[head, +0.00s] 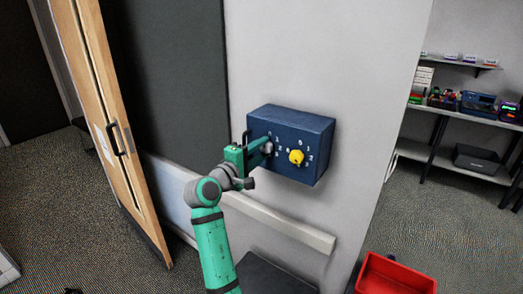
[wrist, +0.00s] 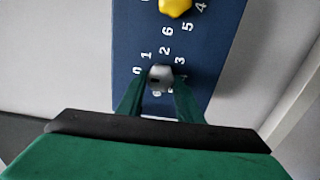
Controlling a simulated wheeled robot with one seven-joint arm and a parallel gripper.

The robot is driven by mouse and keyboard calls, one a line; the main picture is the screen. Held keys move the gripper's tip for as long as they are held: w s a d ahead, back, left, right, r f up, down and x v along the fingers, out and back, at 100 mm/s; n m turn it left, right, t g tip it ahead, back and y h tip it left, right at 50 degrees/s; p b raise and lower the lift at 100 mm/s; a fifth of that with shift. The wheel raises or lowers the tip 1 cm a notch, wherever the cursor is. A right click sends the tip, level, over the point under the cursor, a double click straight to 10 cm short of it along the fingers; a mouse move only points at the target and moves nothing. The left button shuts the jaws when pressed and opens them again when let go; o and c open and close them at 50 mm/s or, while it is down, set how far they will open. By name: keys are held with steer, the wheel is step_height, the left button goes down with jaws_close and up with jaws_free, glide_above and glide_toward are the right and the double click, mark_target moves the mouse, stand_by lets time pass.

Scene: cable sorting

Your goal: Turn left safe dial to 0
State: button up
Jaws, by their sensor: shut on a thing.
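A blue safe box (head: 310,130) is fixed to the grey wall. Its left dial is a grey knob (head: 268,149), which also shows in the wrist view (wrist: 160,76) with white numbers around it. 0, 1, 2 and 3 are readable there; the lower numbers are partly hidden by my fingers. My gripper (head: 262,148) reaches the dial from the left. In the wrist view its green fingers (wrist: 160,88) are shut on the knob, one on each side. I cannot tell which number the knob points to.
A yellow dial (head: 296,157) sits to the right on the same face, and in the wrist view at the top (wrist: 175,6). A wooden door (head: 110,120) stands at left. A red bin (head: 395,275) and shelves (head: 455,165) are at right.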

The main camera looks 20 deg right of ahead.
steer(key=o, duration=1)
steer(key=v, duration=1)
steer(key=shift+s+a, duration=0.25)
steer(key=shift+a, duration=0.05)
